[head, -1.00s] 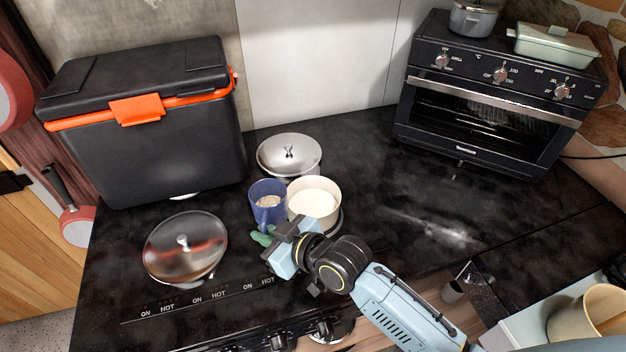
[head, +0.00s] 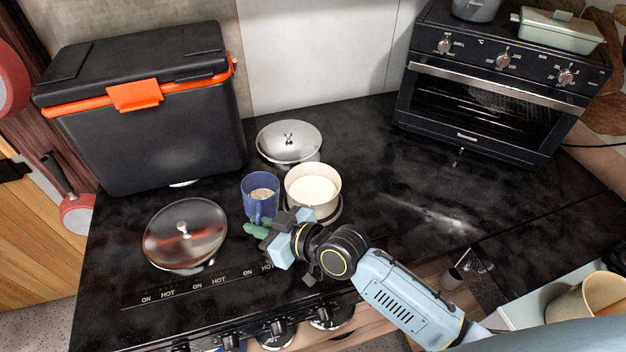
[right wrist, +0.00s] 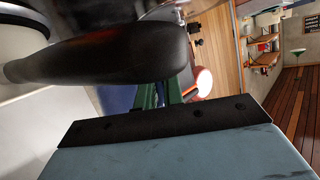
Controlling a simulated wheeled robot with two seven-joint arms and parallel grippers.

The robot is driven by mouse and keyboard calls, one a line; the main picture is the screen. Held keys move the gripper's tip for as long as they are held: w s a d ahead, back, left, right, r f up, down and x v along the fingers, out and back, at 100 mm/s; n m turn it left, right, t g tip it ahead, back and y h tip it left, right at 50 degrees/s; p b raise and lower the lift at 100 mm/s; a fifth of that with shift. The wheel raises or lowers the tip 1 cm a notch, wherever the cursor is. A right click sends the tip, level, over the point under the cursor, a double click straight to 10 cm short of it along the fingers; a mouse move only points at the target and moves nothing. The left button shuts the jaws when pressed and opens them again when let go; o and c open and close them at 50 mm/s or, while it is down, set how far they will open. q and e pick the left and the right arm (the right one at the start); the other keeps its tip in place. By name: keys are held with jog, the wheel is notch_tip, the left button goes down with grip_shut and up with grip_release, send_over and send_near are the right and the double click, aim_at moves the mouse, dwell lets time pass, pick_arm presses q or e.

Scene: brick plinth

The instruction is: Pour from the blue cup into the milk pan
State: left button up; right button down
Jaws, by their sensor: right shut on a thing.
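The blue cup (head: 260,198) stands upright in the head view, with pale grainy contents inside. The milk pan (head: 313,188) is cream-coloured, holds something whitish, and sits just right of the cup. My right gripper (head: 260,230) is at the near side of the cup, its green fingers shut on the cup's handle side. In the right wrist view the green fingers (right wrist: 174,92) show only in part, with a blue patch of the cup (right wrist: 118,97) beside them. A dark rounded bar hides much of that view. My left gripper does not show.
A steel lidded pot (head: 289,143) stands behind the pan, and another lidded pan (head: 185,235) is left of the cup. A black cooler box (head: 150,120) stands at the back left, an oven (head: 490,90) at the back right. The counter right of the pan is clear.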

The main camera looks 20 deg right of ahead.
aim_at(261, 206)
jog(key=shift+w+d+b, duration=0.1)
jog(key=shift+d+b, duration=0.1)
jog(key=shift+b, duration=0.15)
jog(key=d+r+m+y+b, duration=0.1)
jog(key=d+r+m+b, duration=0.1)
jog(key=b, duration=0.1)
jog(key=r+y+b, duration=0.1)
jog(key=b, duration=0.1)
jog(key=shift+w+d+r+m+t+y, duration=0.15)
jog(key=shift+w+d+m+t+y, duration=0.15)
jog(key=shift+w+d+m, duration=0.1)
jog(key=shift+w+d+r+m+b, duration=0.1)
jog(key=shift+d+r+m+b, duration=0.1)
jog(key=shift+d+m+b, duration=0.35)
jog(key=shift+d+r+t+y+b, duration=0.15)
jog(key=shift+r+t+y+b, duration=0.2)
jog(key=shift+r+y, duration=0.1)
jog(key=shift+w, duration=0.1)
jog(key=shift+w+d+f+m+y+b, duration=0.1)
jog(key=shift+d+m+y+b, duration=0.35)
jog(key=shift+m+b, duration=0.6)
